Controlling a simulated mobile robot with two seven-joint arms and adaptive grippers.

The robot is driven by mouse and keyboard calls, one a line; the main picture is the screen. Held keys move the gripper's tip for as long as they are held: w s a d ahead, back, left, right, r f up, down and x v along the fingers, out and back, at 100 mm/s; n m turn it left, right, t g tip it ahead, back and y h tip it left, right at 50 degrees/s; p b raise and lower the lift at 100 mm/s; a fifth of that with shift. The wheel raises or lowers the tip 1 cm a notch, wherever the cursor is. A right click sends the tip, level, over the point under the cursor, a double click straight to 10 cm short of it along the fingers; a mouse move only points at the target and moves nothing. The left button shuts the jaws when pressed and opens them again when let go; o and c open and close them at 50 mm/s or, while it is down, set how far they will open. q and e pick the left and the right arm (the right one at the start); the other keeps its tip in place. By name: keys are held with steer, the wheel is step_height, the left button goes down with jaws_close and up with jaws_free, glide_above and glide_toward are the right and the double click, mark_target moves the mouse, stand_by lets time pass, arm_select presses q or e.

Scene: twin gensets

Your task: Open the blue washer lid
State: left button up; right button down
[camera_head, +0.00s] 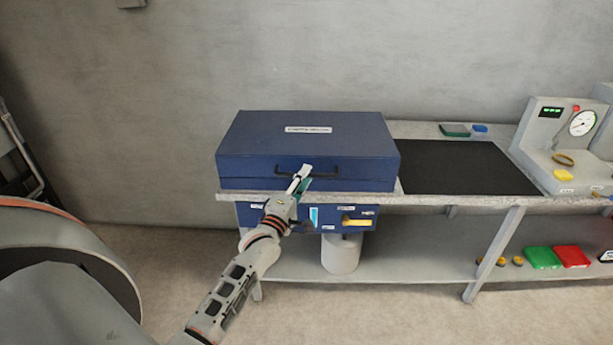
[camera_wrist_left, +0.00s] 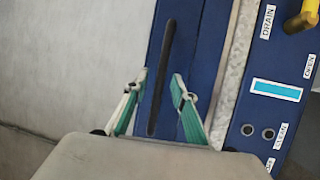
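The blue washer lid (camera_head: 290,140) is down on the left end of the bench, with a white label on top. Its dark bar handle (camera_head: 325,174) runs along the front face; it also shows in the left wrist view (camera_wrist_left: 166,50). My left gripper (camera_head: 302,176) is at the left part of this handle. In the left wrist view the two green-and-white fingers (camera_wrist_left: 160,80) are apart, one on each side of the handle's line. I cannot tell whether they touch it. My right gripper is not in view.
A blue panel (camera_head: 335,225) with a yellow drain handle (camera_head: 356,221) hangs below the washer. A white bucket (camera_head: 341,253) stands on the lower shelf. A black mat (camera_head: 465,167) lies to the right, before a grey gauge unit (camera_head: 545,135). A wall stands close behind.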

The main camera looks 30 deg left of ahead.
arm_select(q)
steer(key=shift+x, duration=0.8)
steer(key=shift+d, duration=0.1)
jaws_close()
